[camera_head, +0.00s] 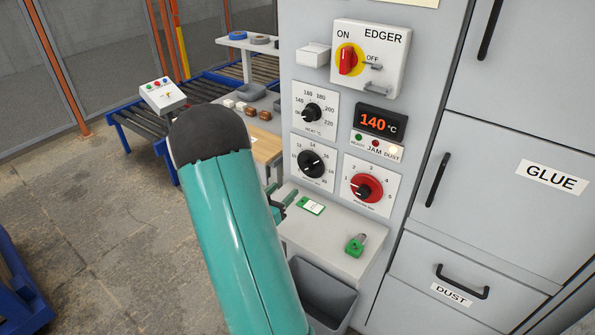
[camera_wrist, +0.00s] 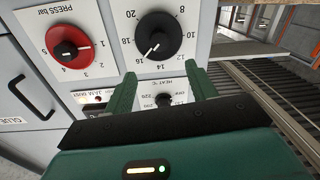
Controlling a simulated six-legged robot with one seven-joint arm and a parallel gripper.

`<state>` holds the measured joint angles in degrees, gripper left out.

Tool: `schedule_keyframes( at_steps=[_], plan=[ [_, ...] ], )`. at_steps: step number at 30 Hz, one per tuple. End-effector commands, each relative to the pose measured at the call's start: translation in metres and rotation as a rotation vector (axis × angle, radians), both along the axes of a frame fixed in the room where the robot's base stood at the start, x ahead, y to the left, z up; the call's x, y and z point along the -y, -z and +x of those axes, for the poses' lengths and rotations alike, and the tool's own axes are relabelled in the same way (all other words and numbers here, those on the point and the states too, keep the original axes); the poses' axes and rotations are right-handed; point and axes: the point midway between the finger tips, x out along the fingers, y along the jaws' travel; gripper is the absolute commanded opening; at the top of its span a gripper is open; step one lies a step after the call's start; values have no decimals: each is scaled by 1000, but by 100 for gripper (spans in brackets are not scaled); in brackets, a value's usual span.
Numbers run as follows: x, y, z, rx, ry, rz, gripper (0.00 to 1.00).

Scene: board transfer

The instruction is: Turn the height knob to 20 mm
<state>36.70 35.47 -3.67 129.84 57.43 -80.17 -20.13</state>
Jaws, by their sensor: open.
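The height knob (camera_head: 311,163) is a round black knob on a white dial plate with a scale up to 20, on the grey machine front. It shows upside down in the wrist view (camera_wrist: 158,35), its white pointer near 16. My gripper (camera_wrist: 163,74) is open and empty, its two green fingers apart, below the height knob in the picture and not around it.
The heat knob (camera_head: 311,112) is above the height knob and the red press knob (camera_head: 366,188) is to its right. A display (camera_head: 380,123) reads 140 °C.

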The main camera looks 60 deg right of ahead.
Motion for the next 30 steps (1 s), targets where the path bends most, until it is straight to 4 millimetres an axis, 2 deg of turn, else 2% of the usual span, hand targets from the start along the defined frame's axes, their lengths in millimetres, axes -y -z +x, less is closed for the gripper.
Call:
schedule_keyframes(
  at_steps=[15, 21, 30],
  plan=[
    [98, 0, -10, 1, 1, 0, 57],
    [116, 0, -8, 0, -3, 0, 57],
    [118, 0, -8, 0, -4, 1, 55]
  ],
)
